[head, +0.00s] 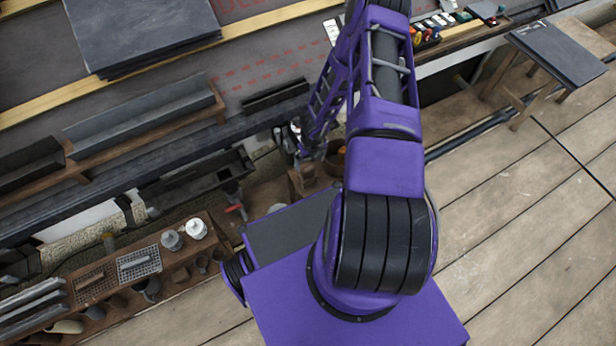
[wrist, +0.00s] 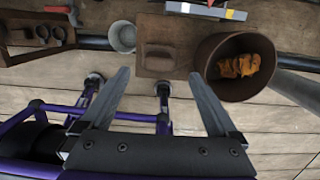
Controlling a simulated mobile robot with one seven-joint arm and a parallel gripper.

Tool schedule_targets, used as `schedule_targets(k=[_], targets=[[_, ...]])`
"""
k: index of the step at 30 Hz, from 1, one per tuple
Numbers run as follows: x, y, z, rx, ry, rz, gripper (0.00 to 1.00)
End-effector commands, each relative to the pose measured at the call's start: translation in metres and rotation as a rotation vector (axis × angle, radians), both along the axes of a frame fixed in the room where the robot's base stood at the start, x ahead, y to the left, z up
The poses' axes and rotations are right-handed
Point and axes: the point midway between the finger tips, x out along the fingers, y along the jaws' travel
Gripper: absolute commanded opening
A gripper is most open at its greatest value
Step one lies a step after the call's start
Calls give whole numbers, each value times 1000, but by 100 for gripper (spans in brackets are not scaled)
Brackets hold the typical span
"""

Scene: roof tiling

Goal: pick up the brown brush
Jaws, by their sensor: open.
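A brown block-like thing (wrist: 160,56), which looks like the brown brush, lies on a brown wooden board or shallow box (wrist: 150,30) in the wrist view. Its bristles cannot be made out. My gripper (wrist: 158,76) is open and empty, its two fingers spread apart. The brown thing appears between and just beyond the fingertips; the height gap cannot be judged. In the head view my arm covers much of this area, and I cannot make out the brush there.
A brown bucket (wrist: 210,52) with an orange cloth (wrist: 241,66) stands right of the board, close to the right finger. A pale grey bucket (wrist: 122,36) stands to the left. Dark slates (head: 145,30) lie on the roof. Wooden planks (head: 530,220) are clear at right.

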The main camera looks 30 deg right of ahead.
Motion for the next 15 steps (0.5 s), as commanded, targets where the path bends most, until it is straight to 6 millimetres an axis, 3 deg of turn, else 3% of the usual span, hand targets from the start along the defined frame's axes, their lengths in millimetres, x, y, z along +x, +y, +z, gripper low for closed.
schedule_targets(k=[5, 15], targets=[[1, 0, -12, 0, 0, 1, 95], [6, 2, -56, -1, 1, 2, 95]])
